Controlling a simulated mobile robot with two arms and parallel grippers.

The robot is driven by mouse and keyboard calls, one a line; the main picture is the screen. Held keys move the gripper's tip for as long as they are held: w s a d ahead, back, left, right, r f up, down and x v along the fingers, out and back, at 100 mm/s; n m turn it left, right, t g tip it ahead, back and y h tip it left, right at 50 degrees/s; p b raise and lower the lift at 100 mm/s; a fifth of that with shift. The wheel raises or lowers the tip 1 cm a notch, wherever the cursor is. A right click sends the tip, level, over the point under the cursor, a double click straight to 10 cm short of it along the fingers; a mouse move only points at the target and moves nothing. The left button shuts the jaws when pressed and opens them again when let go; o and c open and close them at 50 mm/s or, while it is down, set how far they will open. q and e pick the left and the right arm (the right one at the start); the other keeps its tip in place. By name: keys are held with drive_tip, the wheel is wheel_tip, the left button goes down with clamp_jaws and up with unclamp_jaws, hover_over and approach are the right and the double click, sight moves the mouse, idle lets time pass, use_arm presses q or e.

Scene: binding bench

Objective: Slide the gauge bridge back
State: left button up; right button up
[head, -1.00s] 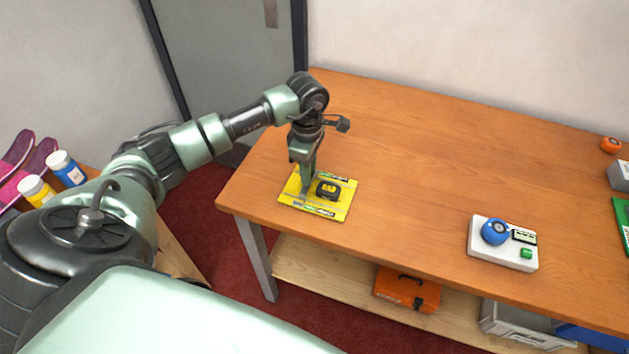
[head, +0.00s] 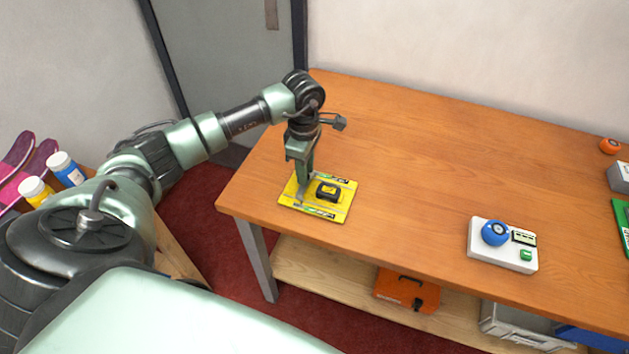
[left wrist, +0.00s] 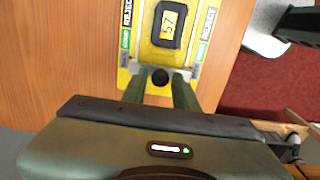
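A yellow gauge board (head: 341,203) with printed labels lies near the table's front left corner. A small yellow-and-black block (head: 328,190) sits on it; in the left wrist view the block (left wrist: 168,24) shows "57" between the label strips. The gauge bridge (head: 303,197) seems to be the grey piece at the left of the board, mostly hidden under my gripper. Its dark round knob (left wrist: 160,77) shows in the left wrist view. My left gripper (head: 304,182) points down, its fingers (left wrist: 160,85) close on both sides of this knob.
A white box (head: 502,246) with a blue dial and green button stands to the right on the table (head: 430,150). An orange round item (head: 609,146) lies at the far right. The table between is clear. An orange case (head: 406,290) is on the shelf below.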

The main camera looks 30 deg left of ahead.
use_arm(q)
wheel_tip(320, 180, up, 9)
drive_tip(key=p, duration=0.4)
drive_tip(key=shift+r+p, duration=0.15)
drive_tip(key=shift+p, duration=0.2)
idle(0.4)
